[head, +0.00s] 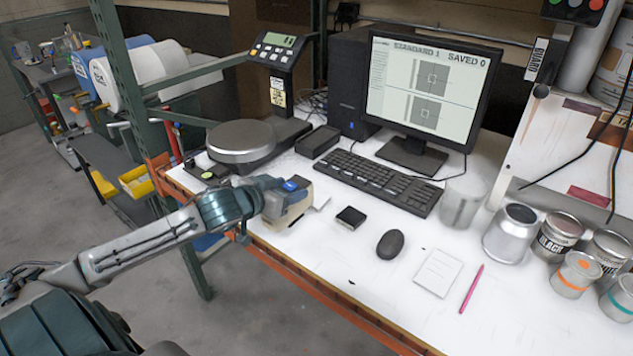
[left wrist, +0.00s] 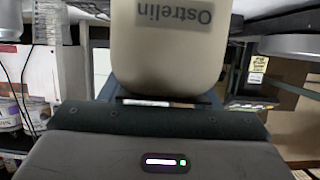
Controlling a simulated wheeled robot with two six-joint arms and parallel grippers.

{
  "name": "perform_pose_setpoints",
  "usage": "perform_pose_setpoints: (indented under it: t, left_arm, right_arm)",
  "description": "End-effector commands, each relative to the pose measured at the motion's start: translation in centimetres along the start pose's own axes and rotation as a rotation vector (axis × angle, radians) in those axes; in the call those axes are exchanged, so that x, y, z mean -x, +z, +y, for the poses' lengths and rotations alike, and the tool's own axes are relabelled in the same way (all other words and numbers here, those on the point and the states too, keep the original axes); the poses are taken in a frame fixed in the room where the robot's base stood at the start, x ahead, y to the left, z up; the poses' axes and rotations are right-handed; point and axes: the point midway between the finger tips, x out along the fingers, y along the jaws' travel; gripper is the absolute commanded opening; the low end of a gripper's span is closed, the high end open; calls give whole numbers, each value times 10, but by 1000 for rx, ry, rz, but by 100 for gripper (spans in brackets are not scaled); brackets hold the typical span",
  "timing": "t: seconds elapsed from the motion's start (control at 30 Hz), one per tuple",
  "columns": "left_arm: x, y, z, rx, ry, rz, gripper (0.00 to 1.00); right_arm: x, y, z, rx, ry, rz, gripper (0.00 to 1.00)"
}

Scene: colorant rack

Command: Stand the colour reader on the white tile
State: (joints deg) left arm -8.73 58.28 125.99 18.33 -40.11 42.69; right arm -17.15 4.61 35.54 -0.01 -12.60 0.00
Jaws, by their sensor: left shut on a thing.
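The colour reader (head: 287,207), a beige device with a dark blue-grey top and a small blue screen, is at the left front of the white bench. My left gripper (head: 262,200) is shut on it from the left. In the left wrist view the beige body of the reader (left wrist: 170,50) fills the upper middle, with an upside-down label. My right gripper is out of view.
A scale with a round pan (head: 241,140) stands behind. A small black block (head: 350,217), mouse (head: 390,244) and keyboard (head: 378,182) lie to the right. The bench's front edge is close.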

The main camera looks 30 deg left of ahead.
Motion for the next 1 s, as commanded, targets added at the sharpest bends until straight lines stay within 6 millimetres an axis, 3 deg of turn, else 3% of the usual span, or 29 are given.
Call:
perform_pose_setpoints:
  t: [0.2,0.7,1.0]
  left_arm:
    - [-29,-12,-4,8,4,8,12]
    - [-121,-37,-22,4,6,5,12]
    - [-140,-30,-25,1,7,0,12]
  right_arm:
    - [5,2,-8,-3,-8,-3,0]
    - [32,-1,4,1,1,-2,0]
    - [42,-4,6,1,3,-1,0]
